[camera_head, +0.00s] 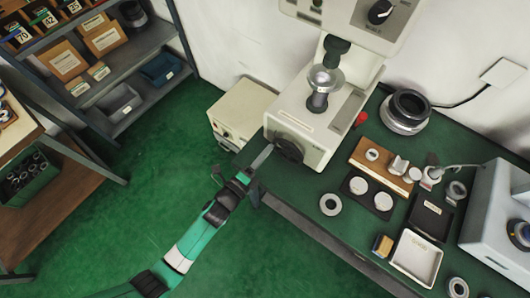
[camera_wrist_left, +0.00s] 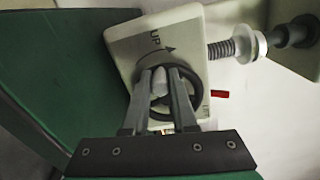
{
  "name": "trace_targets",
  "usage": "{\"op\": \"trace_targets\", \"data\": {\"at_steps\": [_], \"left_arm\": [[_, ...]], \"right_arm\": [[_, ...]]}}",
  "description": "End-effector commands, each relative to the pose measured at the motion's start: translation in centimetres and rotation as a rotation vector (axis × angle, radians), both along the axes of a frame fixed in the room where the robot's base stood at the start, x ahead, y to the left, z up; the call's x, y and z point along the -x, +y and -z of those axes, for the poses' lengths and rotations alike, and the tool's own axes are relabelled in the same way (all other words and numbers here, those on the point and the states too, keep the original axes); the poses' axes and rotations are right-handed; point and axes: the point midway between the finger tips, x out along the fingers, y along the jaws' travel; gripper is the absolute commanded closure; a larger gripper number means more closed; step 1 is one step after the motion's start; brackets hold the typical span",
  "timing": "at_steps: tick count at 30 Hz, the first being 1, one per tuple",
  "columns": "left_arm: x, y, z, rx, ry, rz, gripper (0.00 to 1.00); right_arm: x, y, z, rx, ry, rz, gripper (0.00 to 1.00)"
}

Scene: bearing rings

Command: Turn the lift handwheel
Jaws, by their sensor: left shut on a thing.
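The lift handwheel (camera_head: 288,150) is a dark round wheel on the front of the pale testing machine (camera_head: 311,118). My left gripper (camera_head: 268,149) reaches it from the lower left in the head view. In the left wrist view, the handwheel (camera_wrist_left: 198,104) lies behind my fingers, and the machine face bears the word "UP" with a curved arrow (camera_wrist_left: 155,45). My left gripper (camera_wrist_left: 161,76) is shut on the wheel's light grey handle (camera_wrist_left: 160,88). The fingers hide part of the wheel. My right gripper is in neither view.
The green bench (camera_head: 317,207) holds a loose ring (camera_head: 330,204), a wooden block (camera_head: 380,167) with small parts, and a white tray (camera_head: 416,256). A beige box (camera_head: 240,112) stands left of the machine. A red knob (camera_head: 361,118) is on its right. Green floor is open at left.

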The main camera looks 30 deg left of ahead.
Motion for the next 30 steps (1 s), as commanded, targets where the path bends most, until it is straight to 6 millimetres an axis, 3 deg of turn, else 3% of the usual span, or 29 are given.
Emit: {"op": "trace_targets", "data": {"at_steps": [8,9,14,24,30], "left_arm": [[0.0,-0.1,-0.2,0.000,-0.005,0.003,1.00],[0.0,-0.1,-0.2,0.000,-0.005,0.003,0.71],[0.0,-0.1,-0.1,0.001,-0.003,0.001,0.45],[0.4,0.0,-0.1,0.001,-0.001,0.001,0.45],[4.0,0.2,-0.1,0.001,0.003,-0.001,0.45]], "right_arm": [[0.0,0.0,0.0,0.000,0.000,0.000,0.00],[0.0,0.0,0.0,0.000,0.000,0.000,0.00],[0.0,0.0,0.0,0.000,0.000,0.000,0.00],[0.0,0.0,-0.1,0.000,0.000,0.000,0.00],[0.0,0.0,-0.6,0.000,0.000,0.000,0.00]]}}
